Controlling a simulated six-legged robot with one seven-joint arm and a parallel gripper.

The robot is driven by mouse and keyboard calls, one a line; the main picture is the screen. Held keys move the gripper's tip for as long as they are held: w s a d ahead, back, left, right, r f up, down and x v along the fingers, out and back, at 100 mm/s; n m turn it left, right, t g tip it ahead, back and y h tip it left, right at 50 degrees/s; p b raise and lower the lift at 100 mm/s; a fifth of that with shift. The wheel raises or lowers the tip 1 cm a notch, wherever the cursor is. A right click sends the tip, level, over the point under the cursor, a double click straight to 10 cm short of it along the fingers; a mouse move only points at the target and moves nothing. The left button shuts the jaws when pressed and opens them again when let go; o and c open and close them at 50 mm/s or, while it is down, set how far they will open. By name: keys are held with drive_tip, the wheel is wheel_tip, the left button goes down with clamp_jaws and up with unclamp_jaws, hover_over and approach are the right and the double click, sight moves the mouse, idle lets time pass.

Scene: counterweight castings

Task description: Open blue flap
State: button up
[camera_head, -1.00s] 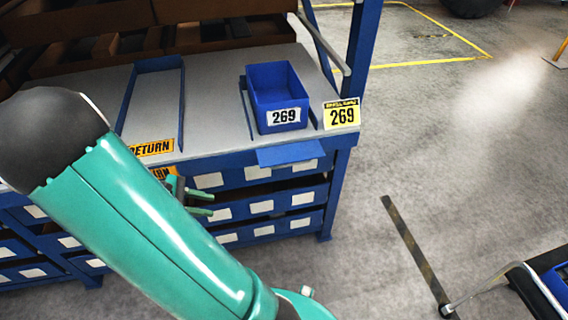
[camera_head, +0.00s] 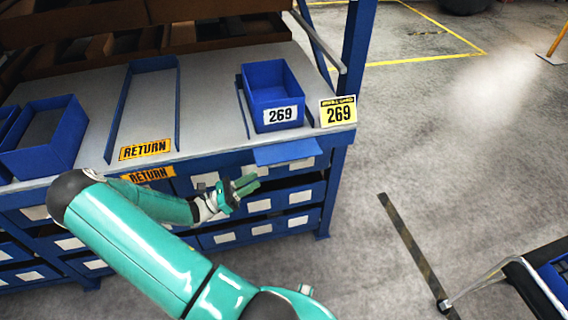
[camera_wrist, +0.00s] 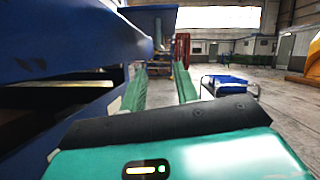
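The blue flap (camera_head: 287,152) is a flat panel at the front edge of the bench, below the blue bin (camera_head: 273,95) labelled 269. It sticks out from the edge; its exact tilt is hard to tell. My gripper (camera_head: 250,184) is below and left of the flap, in front of the drawer fronts, and looks apart from it. In the wrist view its two green fingers (camera_wrist: 160,78) are spread with nothing between them. The blue bench side fills the left of that view; I cannot pick out the flap there.
A yellow 269 sign (camera_head: 338,112) stands at the bench's right corner. A RETURN lane (camera_head: 147,100) and another blue bin (camera_head: 42,140) lie to the left. A blue post (camera_head: 358,50) rises at the right. A cart (camera_head: 530,275) stands at lower right; floor between is mostly clear.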

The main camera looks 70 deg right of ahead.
sight(287, 156)
drive_tip(key=x, duration=1.1)
drive_tip(key=shift+s+d+r, duration=0.15)
drive_tip(key=shift+s+d, duration=0.05)
drive_tip(key=shift+s, duration=0.05)
drive_tip(key=shift+c, duration=0.4)
clamp_jaws()
